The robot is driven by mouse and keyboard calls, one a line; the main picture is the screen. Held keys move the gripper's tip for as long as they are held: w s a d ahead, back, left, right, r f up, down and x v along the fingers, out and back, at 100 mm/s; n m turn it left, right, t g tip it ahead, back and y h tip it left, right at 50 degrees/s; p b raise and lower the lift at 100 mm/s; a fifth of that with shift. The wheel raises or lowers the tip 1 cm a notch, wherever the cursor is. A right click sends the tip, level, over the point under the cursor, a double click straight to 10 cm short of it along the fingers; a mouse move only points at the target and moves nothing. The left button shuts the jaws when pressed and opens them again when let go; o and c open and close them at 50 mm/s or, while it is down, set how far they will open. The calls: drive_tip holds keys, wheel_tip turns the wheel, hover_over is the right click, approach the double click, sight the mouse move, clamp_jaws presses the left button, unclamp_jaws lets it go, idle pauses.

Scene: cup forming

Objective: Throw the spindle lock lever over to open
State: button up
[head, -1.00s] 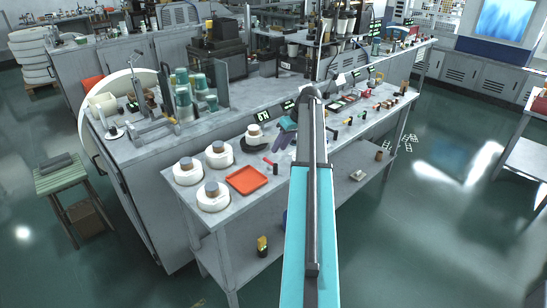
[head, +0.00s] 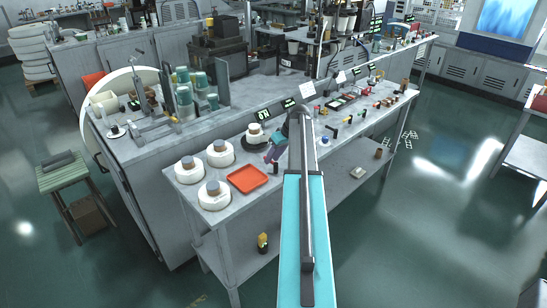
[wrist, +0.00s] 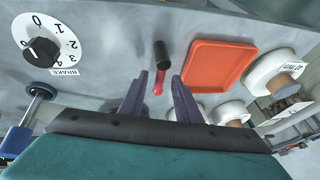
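A small lever with a black grip (wrist: 161,54) and a red part (wrist: 158,84) stands on the bench, in the middle of the wrist view. No label on it can be read. My gripper (wrist: 158,80) is open, its two purple-grey fingers to the left and right of the red part; I cannot tell whether either touches it. In the head view my gripper (head: 271,154) is low over the bench, right of the orange tray. The lever's dark end (head: 275,169) shows just below the fingers; its red part is hidden there.
The orange tray (head: 247,179) and several white spools (head: 214,194) stand left of my gripper. A dial marked BRAKE (wrist: 40,47) is at the left of the wrist view, with a blue-topped post (wrist: 40,90) near it. Small levers and parts line the bench to the right.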

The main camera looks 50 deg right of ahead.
clamp_jaws()
